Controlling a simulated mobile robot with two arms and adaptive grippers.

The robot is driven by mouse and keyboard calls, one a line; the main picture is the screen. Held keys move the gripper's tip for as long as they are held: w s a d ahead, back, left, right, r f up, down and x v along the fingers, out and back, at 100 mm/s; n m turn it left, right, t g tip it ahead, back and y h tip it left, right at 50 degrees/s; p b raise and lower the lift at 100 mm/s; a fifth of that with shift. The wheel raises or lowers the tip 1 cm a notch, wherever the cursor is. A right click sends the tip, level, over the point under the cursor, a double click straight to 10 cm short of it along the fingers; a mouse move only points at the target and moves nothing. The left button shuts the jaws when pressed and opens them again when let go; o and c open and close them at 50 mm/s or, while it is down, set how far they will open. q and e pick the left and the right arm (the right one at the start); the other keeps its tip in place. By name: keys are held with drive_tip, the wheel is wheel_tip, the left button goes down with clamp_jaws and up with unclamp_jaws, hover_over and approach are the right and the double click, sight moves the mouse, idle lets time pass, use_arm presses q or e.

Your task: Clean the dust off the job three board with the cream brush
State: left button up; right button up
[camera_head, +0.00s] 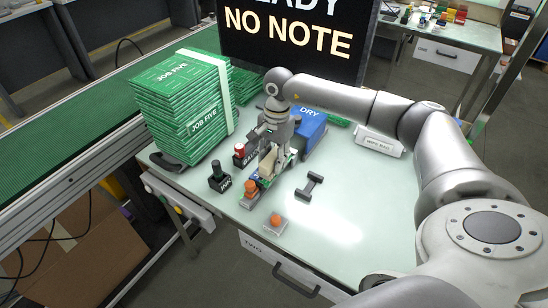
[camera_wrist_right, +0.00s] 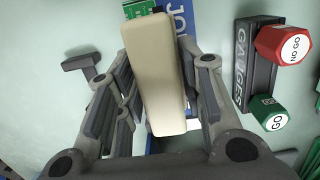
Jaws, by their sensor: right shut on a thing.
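My right gripper (camera_head: 268,163) is shut on a cream block, the brush (camera_wrist_right: 154,75), above the middle of the bench. In the right wrist view the brush lies lengthwise between the fingers; its bristles are hidden. Under and behind it a bit of green board (camera_wrist_right: 135,10) and a blue piece (camera_wrist_right: 185,22) with cut-off white letters "JO" show. The brush and gripper hide most of these, so I cannot read the job number or see dust. I cannot tell whether the brush touches them. My left gripper is not in view.
Tied green JOB FIVE boards (camera_head: 178,100) stand at the back left. A blue DRY box (camera_head: 309,128), a gauge holder (camera_wrist_right: 252,68), a black bottle (camera_head: 218,173), an orange-topped piece (camera_head: 276,222) and a dark tool (camera_head: 309,187) surround the gripper. A WIPE BAG box (camera_head: 379,142) is right. The front right is clear.

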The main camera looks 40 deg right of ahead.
drive_tip(key=shift+s+a, duration=0.2)
drive_tip(key=shift+a, duration=0.25)
drive_tip(key=shift+f+b, duration=0.1)
drive_tip(key=shift+b, duration=0.2)
idle(0.4)
drive_tip(key=shift+w+d+b, duration=0.3)
drive_tip(key=shift+d, duration=0.45)
drive_tip(key=shift+w+d+b, duration=0.25)
drive_tip(key=shift+d+b, duration=0.05)
drive_tip(key=shift+d, duration=0.4)
drive_tip(key=shift+a, duration=0.1)
drive_tip(key=shift+s+a, duration=0.35)
drive_tip(key=shift+a, duration=0.45)
drive_tip(key=shift+s+a, duration=0.2)
drive_tip(key=shift+a, duration=0.35)
